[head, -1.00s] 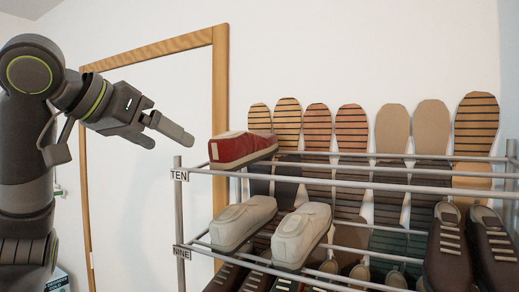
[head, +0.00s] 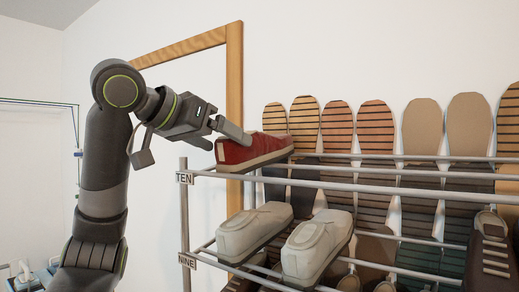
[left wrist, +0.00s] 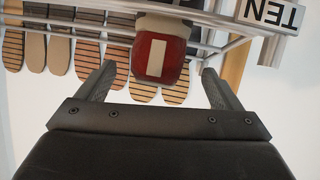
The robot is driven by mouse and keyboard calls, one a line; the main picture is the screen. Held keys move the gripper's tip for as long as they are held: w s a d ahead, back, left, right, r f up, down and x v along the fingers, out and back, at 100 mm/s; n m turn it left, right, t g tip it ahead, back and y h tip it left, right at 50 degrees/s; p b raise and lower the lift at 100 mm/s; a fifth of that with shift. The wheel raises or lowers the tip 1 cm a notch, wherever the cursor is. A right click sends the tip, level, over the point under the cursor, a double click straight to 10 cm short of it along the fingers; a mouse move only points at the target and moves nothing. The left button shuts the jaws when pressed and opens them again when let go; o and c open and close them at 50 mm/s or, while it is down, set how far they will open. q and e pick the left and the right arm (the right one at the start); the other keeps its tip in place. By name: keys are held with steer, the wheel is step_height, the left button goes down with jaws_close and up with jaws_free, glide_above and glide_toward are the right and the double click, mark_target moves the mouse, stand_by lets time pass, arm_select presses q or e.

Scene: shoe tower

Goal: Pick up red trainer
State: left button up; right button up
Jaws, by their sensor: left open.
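The red trainer (head: 252,151) lies at the left end of the rack's top tier, by the sign TEN (head: 184,178). It is red with a pale sole and a pale patch at the near end. My left gripper (head: 228,133) is open at that near end, with one finger in front of the trainer's upper left part. In the left wrist view the red trainer (left wrist: 163,58) shows between the two spread fingers of the left gripper (left wrist: 158,72), with a gap on each side. My right gripper is not in view.
Two pale shoes (head: 254,230) (head: 316,245) stand on the tier below, by the sign NINE (head: 187,261). Metal rails (head: 330,187) run beside and below the trainer. Several striped and plain soles (head: 336,125) stand behind the rack. A wooden frame (head: 234,80) is on the wall.

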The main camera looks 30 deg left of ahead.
mark_target(258, 146)
arm_select(q)
steer(key=shift+a, duration=0.1)
steer(key=shift+s, duration=0.1)
steer(key=p+x, duration=0.3)
steer(key=x, duration=0.1)
steer(key=shift+r, duration=0.2)
steer(key=shift+w+f, duration=0.2)
steer(key=shift+w, duration=0.25)
steer(key=shift+w+f, duration=0.1)
steer(key=shift+w, duration=0.05)
steer(key=c, duration=1.2)
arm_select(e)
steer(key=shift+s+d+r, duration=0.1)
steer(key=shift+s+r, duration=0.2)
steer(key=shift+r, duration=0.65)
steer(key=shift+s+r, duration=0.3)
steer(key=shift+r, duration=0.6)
arm_select(q)
steer(key=shift+c, duration=0.2)
